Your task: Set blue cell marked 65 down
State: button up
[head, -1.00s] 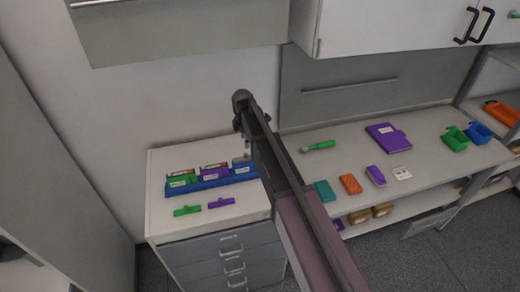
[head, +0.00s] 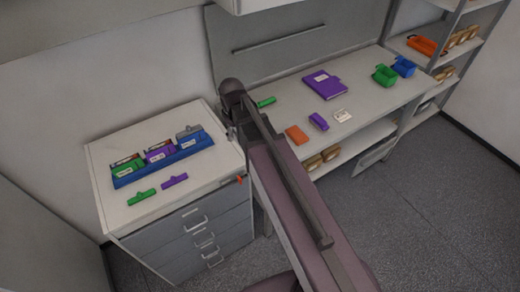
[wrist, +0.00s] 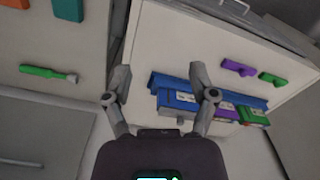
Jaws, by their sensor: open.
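A blue cell (wrist: 178,100) with a pale label sits at one end of the blue rack (wrist: 208,86) in the wrist view, beside a purple cell and a green cell. Its number is too small to read. The rack (head: 122,181) stands on the drawer cabinet in the head view, with the blue cell (head: 189,143) in its right end. The right finger overlaps the blue cell in the wrist view. In the head view my arm hides the gripper's fingers.
A green clip (head: 141,197) and a purple clip (head: 175,181) lie in front of the rack on the cabinet top (head: 120,214). The bench at right holds a green-handled tool (head: 266,101), a purple binder (head: 324,85), an orange box (head: 297,134) and green and blue bins.

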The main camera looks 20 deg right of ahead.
jog(key=s+d+m, duration=0.6)
jog(key=s+m, duration=0.1)
jog(key=s, duration=0.3)
